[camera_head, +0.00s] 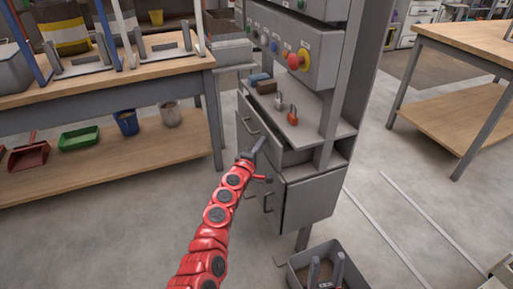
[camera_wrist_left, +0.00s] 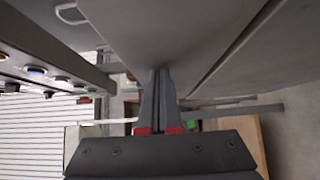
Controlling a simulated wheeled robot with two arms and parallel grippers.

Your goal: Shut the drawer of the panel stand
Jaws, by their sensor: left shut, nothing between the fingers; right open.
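The grey panel stand (camera_head: 320,190) stands in the middle of the head view. Its upper drawer (camera_head: 246,112) is partly out toward the left, with a dark gap behind its front. My left gripper (camera_head: 259,146) is shut and empty, its tips at the drawer front near the handle. In the left wrist view the closed fingers (camera_wrist_left: 158,80) point at a grey panel face (camera_wrist_left: 150,35) and seem to touch or nearly touch it.
The grey bin (camera_head: 295,268) is on the floor by the stand's foot. Red and grey padlocks (camera_head: 292,117) lie on the stand's shelf, below a red knob (camera_head: 294,61). Workbenches stand left (camera_head: 130,78) and right (camera_head: 470,42). The floor between is mostly clear.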

